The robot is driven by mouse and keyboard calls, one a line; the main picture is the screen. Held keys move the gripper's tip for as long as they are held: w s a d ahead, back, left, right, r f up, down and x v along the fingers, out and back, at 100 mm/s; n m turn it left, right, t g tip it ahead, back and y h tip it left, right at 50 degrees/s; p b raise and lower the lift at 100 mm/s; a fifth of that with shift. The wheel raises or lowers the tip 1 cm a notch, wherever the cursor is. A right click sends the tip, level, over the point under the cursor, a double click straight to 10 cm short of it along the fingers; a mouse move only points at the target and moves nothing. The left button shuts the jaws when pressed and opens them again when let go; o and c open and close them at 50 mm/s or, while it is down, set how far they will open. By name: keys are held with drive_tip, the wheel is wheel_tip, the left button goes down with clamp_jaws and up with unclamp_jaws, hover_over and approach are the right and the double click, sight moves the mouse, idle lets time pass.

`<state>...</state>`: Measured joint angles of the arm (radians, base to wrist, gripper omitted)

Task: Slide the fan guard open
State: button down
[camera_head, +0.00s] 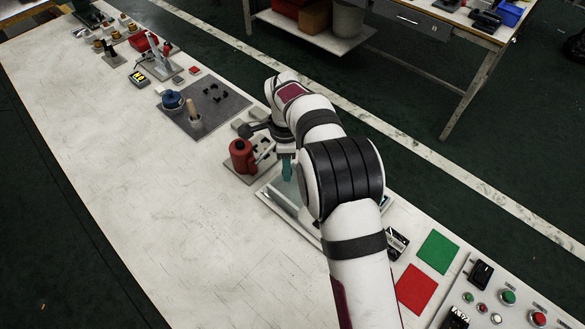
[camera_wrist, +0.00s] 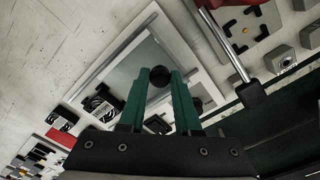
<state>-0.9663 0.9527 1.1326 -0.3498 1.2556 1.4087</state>
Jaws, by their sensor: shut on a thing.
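The fan guard (camera_wrist: 122,68) is a flat grey, glass-like panel in a pale frame with metal rails along its sides. In the head view the guard (camera_head: 284,199) lies on the bench, partly hidden behind my arm. A round black knob (camera_wrist: 160,75) shows on the panel side, between my fingertips in the wrist view. My gripper (camera_wrist: 159,80) has teal fingers, and they are shut on this knob. In the head view my gripper (camera_head: 287,170) points down at the panel's upper end. How far the panel stands along its rails I cannot tell.
A metal bar with a black end (camera_wrist: 228,45) crosses near my gripper in the wrist view. Green (camera_head: 438,251) and red (camera_head: 416,289) squares lie to the right. The bench's left front is clear.

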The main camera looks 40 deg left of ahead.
drive_tip(key=shift+a+r, duration=0.1)
drive_tip(key=shift+a, duration=0.2)
drive_tip(key=c, duration=0.6)
unclamp_jaws()
drive_tip(key=shift+d, duration=0.1)
wheel_tip(320, 180, up, 16)
drive_tip(key=shift+d, duration=0.1)
